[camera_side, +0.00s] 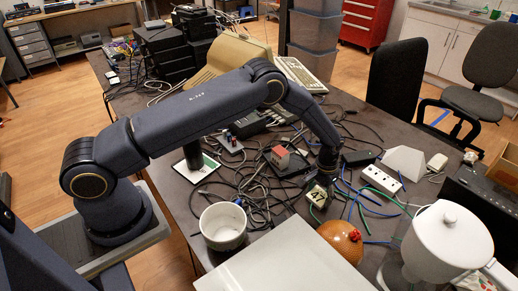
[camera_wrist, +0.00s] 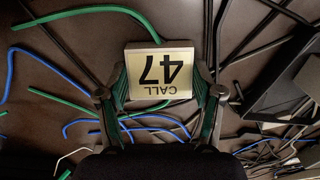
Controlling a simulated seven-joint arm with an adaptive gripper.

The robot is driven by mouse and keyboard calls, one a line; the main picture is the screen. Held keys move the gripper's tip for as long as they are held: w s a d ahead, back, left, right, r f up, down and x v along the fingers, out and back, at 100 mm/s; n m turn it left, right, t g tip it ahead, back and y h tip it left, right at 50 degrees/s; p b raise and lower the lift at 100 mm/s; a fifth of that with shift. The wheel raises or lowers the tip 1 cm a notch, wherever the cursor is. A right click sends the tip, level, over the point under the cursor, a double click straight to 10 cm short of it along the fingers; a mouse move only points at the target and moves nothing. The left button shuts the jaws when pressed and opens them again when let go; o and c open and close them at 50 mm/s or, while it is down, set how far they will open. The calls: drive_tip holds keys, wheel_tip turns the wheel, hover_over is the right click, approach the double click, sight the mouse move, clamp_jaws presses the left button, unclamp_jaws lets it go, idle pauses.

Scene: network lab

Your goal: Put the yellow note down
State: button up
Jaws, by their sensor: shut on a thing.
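The yellow note (camera_wrist: 160,74) is a pale yellow block-like piece with "CALL 47" on its face, upside down in the wrist view. My gripper (camera_wrist: 160,92) is shut on it, with a finger on each side. In the side view the note (camera_side: 317,195) hangs below my gripper (camera_side: 326,182), near the cables on the dark table (camera_side: 180,190). I cannot tell whether the note touches the table.
Black, green and blue cables (camera_side: 262,190) spread over the table around the gripper.

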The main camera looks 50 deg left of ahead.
drive_tip(key=o, duration=1.2)
drive_tip(key=shift+f, duration=0.1)
wheel_tip(320, 180, up, 12)
wheel_tip(320, 180, up, 13)
drive_tip(key=t, duration=0.1)
hover_over(319, 195)
drive_tip(key=s+a, duration=0.3)
drive_tip(key=s, duration=0.1)
drive_tip(key=s+a+r+t, duration=0.1)
drive_tip(key=s+a+r, duration=0.1)
drive_tip(key=s+r, duration=0.5)
drive_tip(key=s+a+r+t, duration=0.1)
drive_tip(key=s+a+r, duration=0.1)
drive_tip(key=s, duration=0.8)
drive_tip(key=s+a+r+t, duration=0.2)
drive_tip(key=s+a+r, duration=0.1)
drive_tip(key=s, duration=0.7)
drive_tip(key=shift+s+r+t, duration=0.2)
drive_tip(key=shift+r+t, duration=0.1)
drive_tip(key=shift+r, duration=0.45)
